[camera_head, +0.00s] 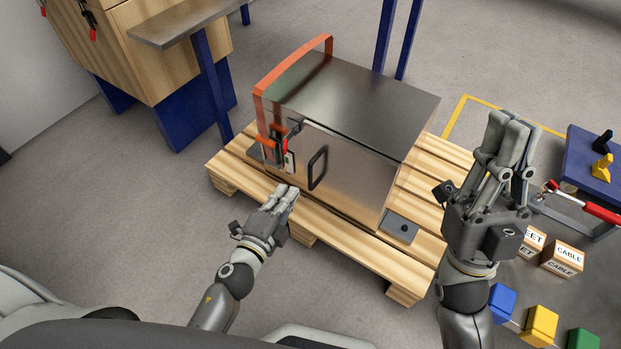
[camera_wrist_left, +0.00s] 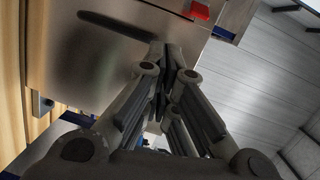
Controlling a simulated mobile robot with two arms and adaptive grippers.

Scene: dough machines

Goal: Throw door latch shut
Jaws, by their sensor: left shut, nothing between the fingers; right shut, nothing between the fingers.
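A metal box machine (camera_head: 355,95) with an orange band stands on a wooden pallet. Its front door (camera_head: 345,185) carries a black handle (camera_head: 318,168). The door latch (camera_head: 283,150), with a red part, is at the door's left edge; whether it is thrown is too small to tell. My left gripper (camera_head: 292,191) is shut and empty, in front of the door, below and left of the handle and below the latch. In the left wrist view its fingers (camera_wrist_left: 170,62) are together near the metal door (camera_wrist_left: 85,60), with a red piece (camera_wrist_left: 200,11) above. My right gripper (camera_head: 512,122) is shut and empty, raised right of the machine.
The wooden pallet (camera_head: 420,225) sticks out under the machine. Labelled boxes (camera_head: 562,259) and coloured blocks (camera_head: 541,325) lie at the lower right, near a red-handled clamp (camera_head: 598,212). A wooden cabinet (camera_head: 150,50) with blue legs stands at the upper left. Floor left of the pallet is clear.

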